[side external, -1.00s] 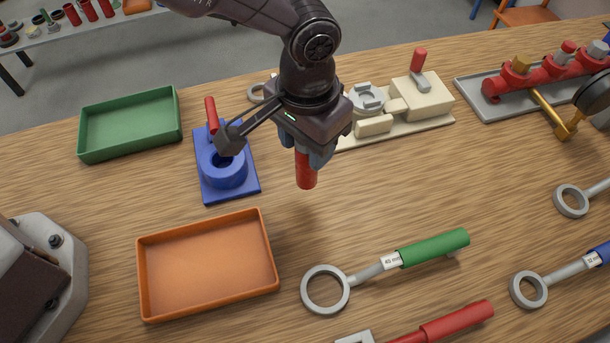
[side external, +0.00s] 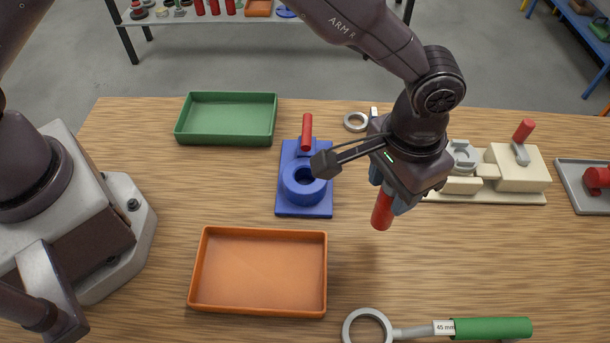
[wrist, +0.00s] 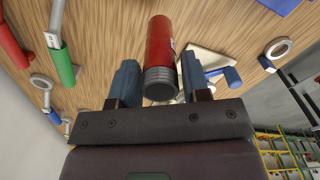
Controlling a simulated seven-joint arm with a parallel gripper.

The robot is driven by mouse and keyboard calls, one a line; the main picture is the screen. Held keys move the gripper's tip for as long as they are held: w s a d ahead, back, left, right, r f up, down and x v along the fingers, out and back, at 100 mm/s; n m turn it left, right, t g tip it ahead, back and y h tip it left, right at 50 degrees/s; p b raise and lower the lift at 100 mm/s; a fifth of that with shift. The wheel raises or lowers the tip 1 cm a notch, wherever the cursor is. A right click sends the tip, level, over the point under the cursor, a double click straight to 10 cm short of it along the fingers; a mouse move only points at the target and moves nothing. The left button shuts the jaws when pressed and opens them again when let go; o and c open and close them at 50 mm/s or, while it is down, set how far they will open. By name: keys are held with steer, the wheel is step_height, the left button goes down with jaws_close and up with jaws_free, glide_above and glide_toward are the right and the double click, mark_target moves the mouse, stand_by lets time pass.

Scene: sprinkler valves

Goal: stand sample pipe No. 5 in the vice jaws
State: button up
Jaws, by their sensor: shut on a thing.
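My gripper (side external: 389,190) is shut on a red pipe (side external: 382,213) and holds it above the table, roughly upright with a slight tilt. In the wrist view the pipe (wrist: 160,42) shows a grey threaded end between the two blue fingers; a pale label is partly visible, but its number cannot be read. The cream vice (side external: 517,168), with a red-handled lever, stands to the right of and behind my gripper. Its jaws (side external: 463,184) are partly hidden by my gripper. No pipe shows in the visible part of the jaws.
A blue fixture (side external: 304,188) with a round hole and red handle stands left of my gripper. A green tray (side external: 226,140) and an orange tray (side external: 258,310) are empty. A green-handled ring wrench (side external: 490,328) lies in front. A grey ring (side external: 356,122) lies behind.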

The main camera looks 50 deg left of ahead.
stand_by(0.4)
steer(key=w+a+r+n, duration=0.2)
steer(key=w+a+r, duration=0.1)
steer(key=a+r, duration=0.3)
step_height(320, 180, up, 2)
steer(key=n, duration=0.4)
glide_above(306, 170)
steer(key=s+d, duration=0.1)
steer(key=shift+s+d, duration=0.1)
steer(key=shift+s, duration=0.05)
step_height(306, 170, down, 8)
steer(key=shift+f, duration=2.4)
stand_by(0.6)
steer(key=o, duration=1.2)
